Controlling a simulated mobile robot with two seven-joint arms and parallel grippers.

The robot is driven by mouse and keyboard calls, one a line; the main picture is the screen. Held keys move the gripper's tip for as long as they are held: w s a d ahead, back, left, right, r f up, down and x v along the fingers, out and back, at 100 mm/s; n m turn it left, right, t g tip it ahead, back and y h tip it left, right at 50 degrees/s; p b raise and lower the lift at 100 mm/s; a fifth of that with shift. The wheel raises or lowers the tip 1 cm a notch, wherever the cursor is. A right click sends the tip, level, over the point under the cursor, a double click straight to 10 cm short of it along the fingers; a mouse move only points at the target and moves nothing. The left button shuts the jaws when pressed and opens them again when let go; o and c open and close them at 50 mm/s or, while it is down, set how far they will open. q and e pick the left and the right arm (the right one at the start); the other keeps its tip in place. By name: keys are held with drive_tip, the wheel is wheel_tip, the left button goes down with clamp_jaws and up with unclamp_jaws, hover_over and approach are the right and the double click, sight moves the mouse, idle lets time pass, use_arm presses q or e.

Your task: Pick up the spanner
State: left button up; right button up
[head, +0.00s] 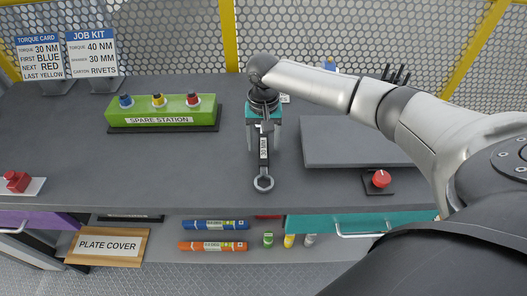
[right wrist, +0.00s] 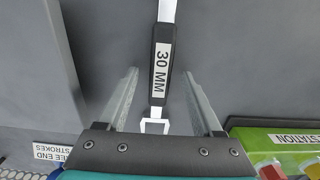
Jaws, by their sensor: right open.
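In the right wrist view the spanner's handle (right wrist: 161,75) runs lengthwise between the two spread fingers of my right gripper (right wrist: 160,73), with a gap on both sides. The far end is partly hidden by the gripper in the head view. My left gripper is not in view.
A green spare station (head: 160,111) with coloured knobs stands to the left. A flat grey slab (head: 345,153) and a red button (head: 381,179) are to the right. Job cards (head: 92,54) stand at the back left. A lower shelf holds coloured tubes (head: 214,246).

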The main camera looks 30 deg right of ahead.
drive_tip(key=shift+f, duration=0.25)
clamp_jaws()
idle(0.4)
